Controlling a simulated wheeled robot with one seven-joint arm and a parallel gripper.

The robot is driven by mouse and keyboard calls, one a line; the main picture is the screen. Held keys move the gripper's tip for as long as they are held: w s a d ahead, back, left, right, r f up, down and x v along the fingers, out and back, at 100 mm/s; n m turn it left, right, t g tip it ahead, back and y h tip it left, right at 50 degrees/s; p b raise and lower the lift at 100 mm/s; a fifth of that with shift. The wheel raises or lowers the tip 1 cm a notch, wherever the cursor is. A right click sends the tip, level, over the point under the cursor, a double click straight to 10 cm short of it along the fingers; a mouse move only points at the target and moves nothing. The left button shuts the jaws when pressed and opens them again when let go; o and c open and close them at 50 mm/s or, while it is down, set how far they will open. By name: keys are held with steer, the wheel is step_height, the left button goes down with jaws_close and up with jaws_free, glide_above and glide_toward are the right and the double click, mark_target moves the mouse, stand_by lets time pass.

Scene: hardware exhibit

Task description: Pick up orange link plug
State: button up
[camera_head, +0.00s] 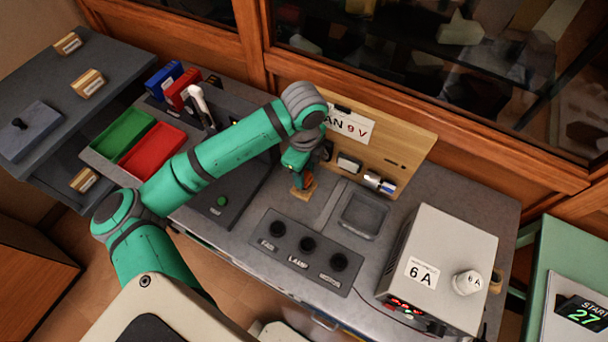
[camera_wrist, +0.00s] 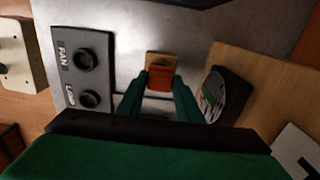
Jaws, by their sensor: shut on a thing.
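The orange link plug (camera_wrist: 160,78) is between the two green fingers of my gripper (camera_wrist: 161,88) in the wrist view. The fingers are shut on its sides. A light wooden piece (camera_wrist: 155,58) shows just beyond the plug; I cannot tell whether the plug is still seated in it. In the head view, my gripper (camera_head: 303,178) points down at the grey worktop, and the plug (camera_head: 308,181) is partly hidden by the gripper and wrist. The wooden piece (camera_head: 301,193) shows below it.
A socket panel (camera_head: 299,251) labelled FAN and LAMP lies in front. A wooden board (camera_head: 405,140) with fittings stands close behind. A shallow grey tray (camera_head: 363,212) and a power box (camera_head: 440,260) marked 6 A are to the right. Green (camera_head: 122,135) and red bins (camera_head: 153,149) are left.

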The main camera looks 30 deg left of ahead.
steer(key=s+d+r, duration=0.5)
steer(key=s+r, duration=0.6)
steer(key=s, duration=0.2)
steer(key=shift+d, duration=0.2)
